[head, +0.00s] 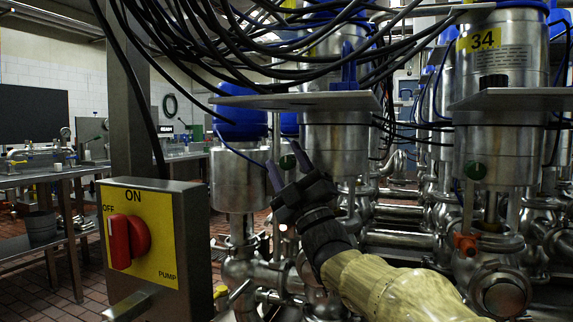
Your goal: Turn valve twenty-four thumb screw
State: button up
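My gripper (285,160) is open, its two dark fingers pointing up and slightly left in front of the middle valve (335,140). A round green knob (288,161) on that valve shows between the fingertips; I cannot tell whether they touch it. The middle valve is a steel cylinder under a flat plate; cables mostly hide its yellow label, so I cannot read its number. No thumb screw can be told apart for certain.
A pump switch box (158,240) with a red knob stands at left front, beside a metal post (131,100). Black cables (270,45) hang across the top. Steel pipes (400,240) crowd below the valves. A workbench (60,172) stands at far left.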

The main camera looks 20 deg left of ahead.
jog(key=p+v, duration=0.1)
jog(key=v, duration=1.6)
jog(key=shift+f+p, duration=0.2)
jog(key=shift+p, duration=0.2)
jog(key=shift+d, duration=0.1)
